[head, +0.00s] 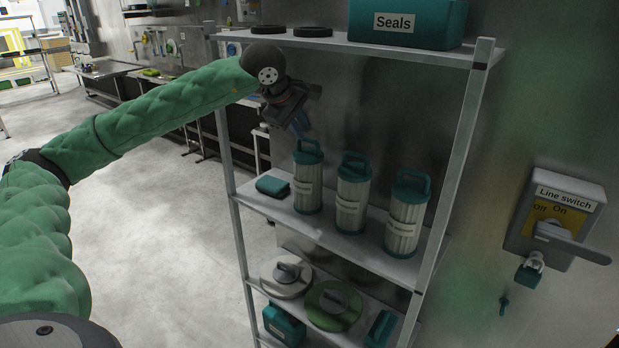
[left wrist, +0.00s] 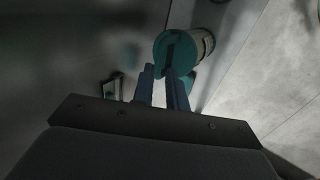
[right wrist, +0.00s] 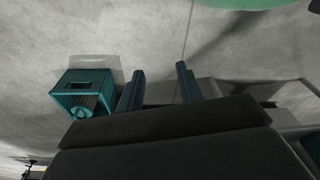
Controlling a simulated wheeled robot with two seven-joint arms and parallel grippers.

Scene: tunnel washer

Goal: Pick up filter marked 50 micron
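Three white cylindrical filters with teal caps and loop handles stand upright on the middle shelf: the left filter (head: 308,190), the middle filter (head: 350,205) and the right filter (head: 402,225). Each has a label, too small to read, so I cannot tell which is marked 50 micron. My left gripper (head: 302,126) is just above the left filter's handle. In the left wrist view a teal filter cap (left wrist: 168,42) lies just beyond the fingertips (left wrist: 160,69). The fingers are a little apart with nothing visibly held. My right gripper (right wrist: 159,68) is open and empty, outside the head view.
The metal shelf unit (head: 462,130) has a right post and an upper shelf bearing a teal Seals box (head: 408,28). A folded teal item (head: 273,186) lies left of the filters. Discs (head: 333,305) lie below. A line switch (head: 555,220) is on the wall. A teal box (right wrist: 85,85) shows in the right wrist view.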

